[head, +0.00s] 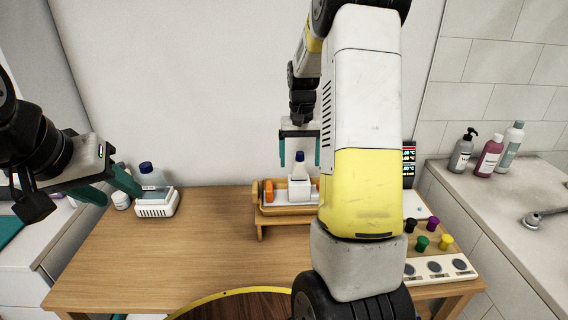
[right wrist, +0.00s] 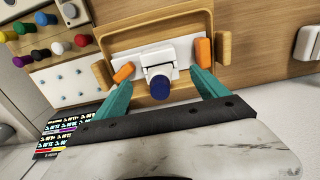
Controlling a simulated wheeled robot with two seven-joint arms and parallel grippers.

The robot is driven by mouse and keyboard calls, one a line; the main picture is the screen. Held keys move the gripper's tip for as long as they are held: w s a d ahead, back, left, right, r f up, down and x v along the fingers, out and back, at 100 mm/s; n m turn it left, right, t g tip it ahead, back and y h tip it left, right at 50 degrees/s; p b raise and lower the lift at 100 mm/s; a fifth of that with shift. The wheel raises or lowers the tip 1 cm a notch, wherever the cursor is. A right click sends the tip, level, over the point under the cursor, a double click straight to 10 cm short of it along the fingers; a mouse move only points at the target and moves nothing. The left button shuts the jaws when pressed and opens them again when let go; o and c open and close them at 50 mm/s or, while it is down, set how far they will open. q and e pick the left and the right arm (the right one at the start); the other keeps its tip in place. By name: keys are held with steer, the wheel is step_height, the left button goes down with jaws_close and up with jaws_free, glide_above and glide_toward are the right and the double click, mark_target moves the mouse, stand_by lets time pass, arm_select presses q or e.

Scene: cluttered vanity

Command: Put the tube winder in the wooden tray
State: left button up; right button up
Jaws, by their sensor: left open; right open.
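The wooden tray (head: 262,212) stands at the back middle of the table, partly hidden by my right arm. It also shows in the right wrist view (right wrist: 204,20). The likely tube winder (right wrist: 183,52), a white piece with orange ends and an upright blue-capped white tube, sits within the tray's rim. The tube (head: 299,190) also shows in the head view. My right gripper (head: 300,164) is open above it, one teal finger on each side of the cap; I cannot tell if they touch. My left gripper (head: 121,197) is open and empty at the far left.
A white device with a blue-capped bottle (head: 156,207) stands at the table's back left. Coloured pegs and a white panel (head: 434,269) are at the right, near a dark display (head: 409,160). Several bottles (head: 488,157) stand on the right counter. The table's left middle is clear.

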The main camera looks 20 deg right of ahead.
step_height(320, 180, up, 6)
steer(key=shift+r, duration=0.25)
steer(key=s+a+r+n+t+y, duration=0.1)
steer(key=s+a+r+n+t, duration=0.15)
steer(key=s+a+r, duration=0.7)
steer(key=s+a+t, duration=0.2)
steer(key=s, duration=0.5)
steer(key=s+a+f+n+t+y, duration=0.1)
steer(key=s, duration=0.6)
steer(key=shift+s+a+t, duration=0.2)
steer(key=shift+a+t, duration=0.15)
